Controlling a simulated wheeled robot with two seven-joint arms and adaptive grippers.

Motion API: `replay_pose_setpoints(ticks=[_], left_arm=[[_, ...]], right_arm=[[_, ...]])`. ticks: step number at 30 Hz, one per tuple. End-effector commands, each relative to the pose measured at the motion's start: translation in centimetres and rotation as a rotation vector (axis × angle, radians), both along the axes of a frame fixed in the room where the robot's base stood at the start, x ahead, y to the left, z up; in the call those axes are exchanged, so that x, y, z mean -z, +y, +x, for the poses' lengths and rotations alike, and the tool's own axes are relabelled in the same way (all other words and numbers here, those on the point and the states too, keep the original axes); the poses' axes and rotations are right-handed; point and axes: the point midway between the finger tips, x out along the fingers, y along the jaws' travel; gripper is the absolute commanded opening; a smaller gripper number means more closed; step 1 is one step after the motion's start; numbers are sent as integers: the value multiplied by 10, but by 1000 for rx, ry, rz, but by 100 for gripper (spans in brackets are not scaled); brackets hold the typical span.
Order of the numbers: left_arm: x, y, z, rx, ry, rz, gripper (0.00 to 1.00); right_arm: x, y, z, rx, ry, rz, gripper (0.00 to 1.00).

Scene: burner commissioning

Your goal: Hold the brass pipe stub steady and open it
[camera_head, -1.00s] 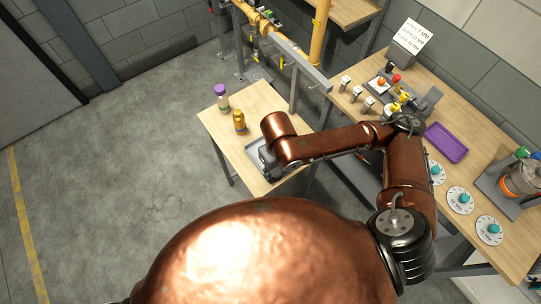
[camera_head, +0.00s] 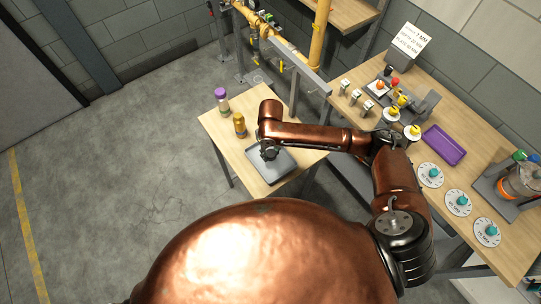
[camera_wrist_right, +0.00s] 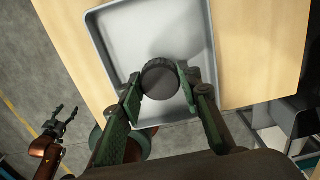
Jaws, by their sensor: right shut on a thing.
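A brass-coloured cylinder (camera_head: 240,124), which looks like the brass pipe stub, stands upright on the small wooden table (camera_head: 214,122). A grey square tray (camera_head: 285,166) lies to its right; it also shows in the wrist view (camera_wrist_right: 105,45). My right gripper (camera_wrist_right: 160,88) is over the tray's near side, its green-padded fingers shut on a dark round cap-like piece (camera_wrist_right: 160,76). I cannot tell whether this piece touches the tray. My left gripper (camera_wrist_right: 64,120) shows small at the left of the wrist view, its fingers apart and empty. It is hidden in the head view.
A purple-topped jar (camera_head: 221,99) stands behind the brass cylinder. Yellow pipework (camera_head: 321,35) and a grey beam (camera_head: 296,62) run behind the table. The right bench (camera_head: 495,245) carries a purple tray (camera_head: 444,144), several discs with teal knobs and a sign (camera_head: 409,40).

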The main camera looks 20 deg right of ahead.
Motion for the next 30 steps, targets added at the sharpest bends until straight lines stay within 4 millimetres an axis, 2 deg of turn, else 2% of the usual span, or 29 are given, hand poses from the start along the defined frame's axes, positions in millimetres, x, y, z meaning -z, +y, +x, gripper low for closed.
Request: replay_pose_setpoints(ticks=[8, 18, 19, 26, 30], left_arm=[[-9, 0, -1, 0, 1, 0, 53], [-7, 0, -1, 0, 2, 0, 53], [-7, 0, -1, 0, 2, 0, 53], [-7, 0, -1, 0, 2, 0, 53], [-7, 0, -2, 0, 2, 0, 53]], right_arm=[[32, -1, 2, 1, 2, -2, 3], [37, -1, 3, 0, 0, -2, 3], [37, -1, 3, 0, -1, -2, 33], [37, -1, 3, 1, -1, -2, 49], [37, -1, 3, 1, -1, -2, 50]])
